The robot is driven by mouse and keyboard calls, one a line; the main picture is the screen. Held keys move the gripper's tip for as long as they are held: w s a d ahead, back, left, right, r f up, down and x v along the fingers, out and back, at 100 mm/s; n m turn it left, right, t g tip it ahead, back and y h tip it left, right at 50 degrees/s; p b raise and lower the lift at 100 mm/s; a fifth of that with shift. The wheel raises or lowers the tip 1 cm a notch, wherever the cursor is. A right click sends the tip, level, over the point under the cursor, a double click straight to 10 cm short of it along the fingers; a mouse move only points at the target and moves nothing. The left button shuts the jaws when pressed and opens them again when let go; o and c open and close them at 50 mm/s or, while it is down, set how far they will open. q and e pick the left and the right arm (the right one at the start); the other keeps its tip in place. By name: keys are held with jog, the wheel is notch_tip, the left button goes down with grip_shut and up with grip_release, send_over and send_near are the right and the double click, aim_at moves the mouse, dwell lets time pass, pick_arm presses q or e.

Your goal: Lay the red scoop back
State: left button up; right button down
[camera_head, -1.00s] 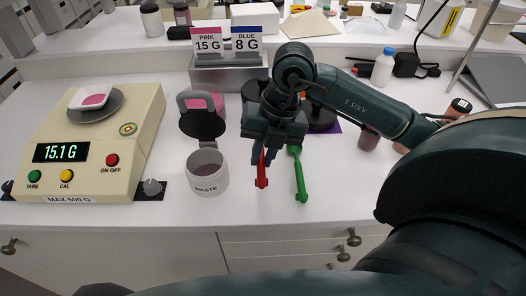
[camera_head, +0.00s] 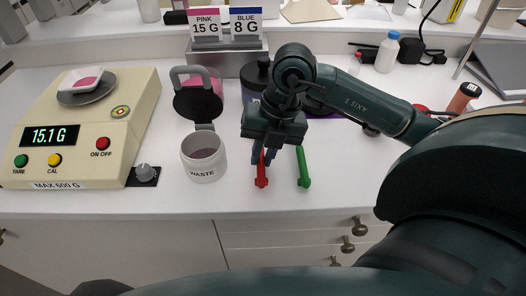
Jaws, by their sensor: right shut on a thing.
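The red scoop (camera_head: 262,172) is on the bench side in front of the dark jars, its handle pointing toward me. My right gripper (camera_head: 264,153) is shut on the red scoop, and its jaws hide the far part of it. I cannot tell whether the scoop touches the bench. My left gripper is not in view.
A white waste jar (camera_head: 203,172) with its lid raised stands left of the gripper. The scale (camera_head: 125,120), reading 15.1 G, holds a dish of pink powder (camera_head: 87,81). A card holder (camera_head: 224,62) stands behind. The bench front right of the green scoop is clear.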

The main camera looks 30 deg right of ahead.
aim_at(263, 158)
jog(key=shift+f+b, duration=0.3)
jog(key=shift+b, duration=0.05)
dwell(0.4)
jog(key=c, duration=1.3)
grip_release()
jog(key=shift+r, duration=0.1)
jog(key=shift+w+a+p+v, duration=0.1)
jog(key=shift+a+p+v, duration=0.1)
jog(key=shift+p+v, duration=0.7)
jog(key=shift+w+a+p+v, duration=0.1)
jog(key=shift+a+p+v, duration=0.15)
jog(key=shift+p+v, duration=0.65)
jog(key=shift+w+a+p+v, duration=0.1)
jog(key=shift+a+p+v, duration=0.1)
jog(key=shift+p+v, duration=0.65)
jog(key=shift+r+b, duration=0.3)
jog(key=shift+r, duration=0.1)
